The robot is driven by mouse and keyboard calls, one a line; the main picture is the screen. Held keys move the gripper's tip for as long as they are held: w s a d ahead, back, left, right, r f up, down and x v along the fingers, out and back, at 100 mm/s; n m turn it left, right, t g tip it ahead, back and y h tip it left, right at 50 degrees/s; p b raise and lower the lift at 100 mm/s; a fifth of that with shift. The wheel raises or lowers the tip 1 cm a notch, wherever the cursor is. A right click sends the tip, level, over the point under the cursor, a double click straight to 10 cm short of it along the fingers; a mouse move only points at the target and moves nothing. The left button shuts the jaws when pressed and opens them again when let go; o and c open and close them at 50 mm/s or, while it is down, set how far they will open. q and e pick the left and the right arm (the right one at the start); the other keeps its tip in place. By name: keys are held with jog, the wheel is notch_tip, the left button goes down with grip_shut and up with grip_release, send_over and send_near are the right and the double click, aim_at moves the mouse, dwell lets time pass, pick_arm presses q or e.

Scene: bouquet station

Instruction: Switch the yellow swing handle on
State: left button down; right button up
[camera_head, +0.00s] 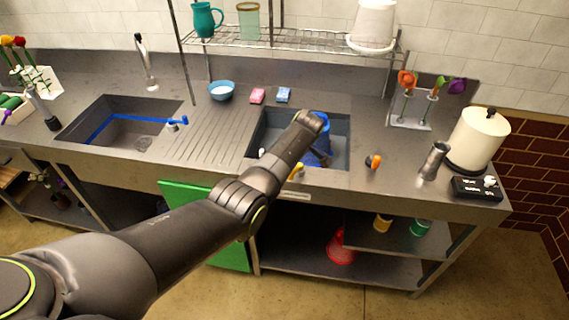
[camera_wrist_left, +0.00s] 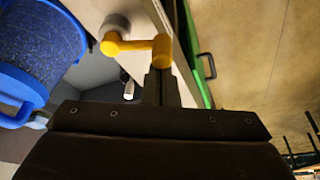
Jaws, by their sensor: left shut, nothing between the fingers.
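The yellow swing handle (camera_wrist_left: 134,46) is on a grey round mount (camera_wrist_left: 115,24) at the counter's front face. In the wrist view its bar runs sideways from the mount to a rounded end at the right. In the head view a bit of the yellow handle (camera_head: 297,172) shows at the front edge below the right sink, partly hidden by my left arm. My left gripper (camera_wrist_left: 160,74) is shut and empty, its fingertips right at the handle's rounded end. I cannot tell whether they touch. My right gripper is not in view.
A blue bucket (camera_wrist_left: 40,48) stands in the right sink, also in the head view (camera_head: 323,140). A green cabinet door (camera_head: 187,196) is below the counter. An orange-topped item (camera_head: 373,162) and a metal cylinder (camera_head: 434,160) stand on the counter to the right.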

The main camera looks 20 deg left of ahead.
pick_arm(q)
jog(key=shift+s+d+n, duration=0.15)
jog(key=shift+d+n, duration=0.1)
jog(key=shift+n, duration=0.35)
jog(key=shift+s+d, duration=0.1)
jog(key=shift+d, duration=0.1)
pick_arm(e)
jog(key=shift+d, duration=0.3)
pick_arm(q)
jog(key=shift+s+d, duration=0.1)
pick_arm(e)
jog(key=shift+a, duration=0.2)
